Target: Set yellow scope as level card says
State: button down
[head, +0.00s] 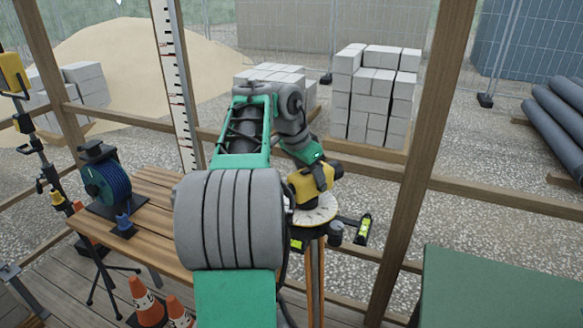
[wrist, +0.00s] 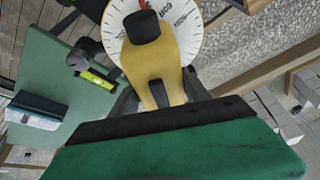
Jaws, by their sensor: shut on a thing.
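The yellow scope (head: 303,187) sits on a white graduated dial (head: 317,214) on top of a wooden-legged tripod (head: 314,275). In the wrist view the scope (wrist: 163,60) has a black round end and lies over the dial (wrist: 188,40), with a red mark near its edge. My gripper (wrist: 160,95) is shut on the yellow scope; its fingers are mostly hidden by the green wrist body. A green-yellow bubble vial (head: 364,228) sticks out right of the dial; one also shows in the wrist view (wrist: 98,78). I cannot make out a level card.
A slatted wooden table (head: 150,215) at left bears a blue cable reel (head: 112,183). A tall graduated staff (head: 178,90) stands behind it. Orange cones (head: 147,302) stand below. A green surface (head: 500,290) lies at front right, beside a wooden post (head: 425,140).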

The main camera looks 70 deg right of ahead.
jog(key=c, duration=0.5)
grip_release()
jog(key=shift+r, duration=0.15)
jog(key=p+v, duration=0.3)
jog(key=v, duration=0.4)
jog(key=shift+w+a+r, duration=0.1)
jog(key=shift+a+r, duration=0.05)
jog(key=shift+r, duration=0.15)
jog(key=shift+f, duration=0.1)
